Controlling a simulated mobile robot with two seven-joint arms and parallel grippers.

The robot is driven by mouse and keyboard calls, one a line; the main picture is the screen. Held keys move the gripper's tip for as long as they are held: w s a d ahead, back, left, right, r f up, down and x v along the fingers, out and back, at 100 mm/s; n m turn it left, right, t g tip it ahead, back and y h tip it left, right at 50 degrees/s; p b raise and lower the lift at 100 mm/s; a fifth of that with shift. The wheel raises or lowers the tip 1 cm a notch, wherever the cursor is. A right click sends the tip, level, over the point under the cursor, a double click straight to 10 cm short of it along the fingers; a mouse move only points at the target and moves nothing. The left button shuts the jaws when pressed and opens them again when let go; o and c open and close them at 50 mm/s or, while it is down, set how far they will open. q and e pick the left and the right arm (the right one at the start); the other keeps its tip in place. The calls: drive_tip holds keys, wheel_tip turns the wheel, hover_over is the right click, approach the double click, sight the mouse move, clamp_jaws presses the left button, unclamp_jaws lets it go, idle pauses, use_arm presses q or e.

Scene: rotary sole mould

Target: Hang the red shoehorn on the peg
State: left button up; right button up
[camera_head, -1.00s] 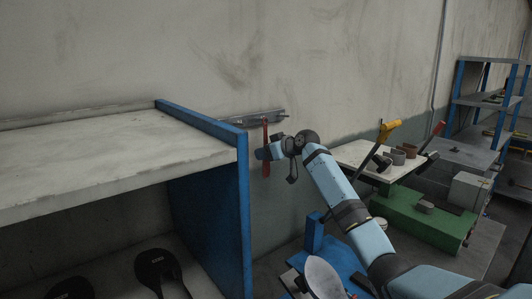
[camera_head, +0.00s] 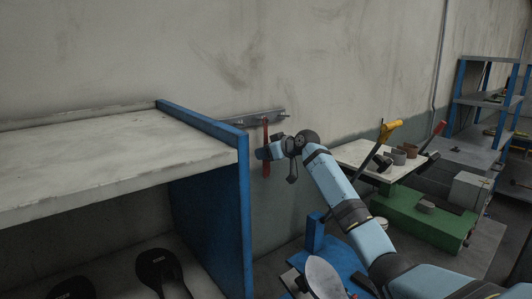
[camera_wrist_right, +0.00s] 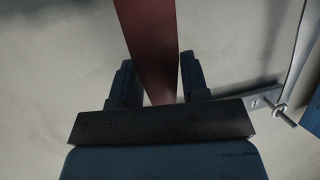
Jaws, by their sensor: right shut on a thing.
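The red shoehorn (camera_head: 266,136) is upright near the wall in the head view, just below and in front of the metal peg rail (camera_head: 252,118). My right gripper (camera_head: 264,154) is shut on the shoehorn. In the right wrist view the shoehorn (camera_wrist_right: 150,45) runs up from between the two dark fingers (camera_wrist_right: 154,88). A peg (camera_wrist_right: 281,108) sticks out from the rail at the right of that view, apart from the gripper. Whether the shoehorn touches a peg cannot be told. My left gripper is not in view.
A blue-sided shelf unit (camera_head: 205,215) stands close to the left of my right gripper, with black soles (camera_head: 160,272) on its lower level. A green machine (camera_head: 425,218) stands at the right. The wall (camera_head: 330,60) above the rail is bare.

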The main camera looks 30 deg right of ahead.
drive_tip(key=o, duration=1)
drive_tip(key=shift+a, duration=0.1)
drive_tip(key=shift+s, duration=0.1)
drive_tip(key=b+v, duration=0.3)
drive_tip(key=v, duration=1)
drive_tip(key=shift+s+r, duration=0.2)
drive_tip(key=shift+s, duration=0.1)
drive_tip(key=shift+f, duration=0.15)
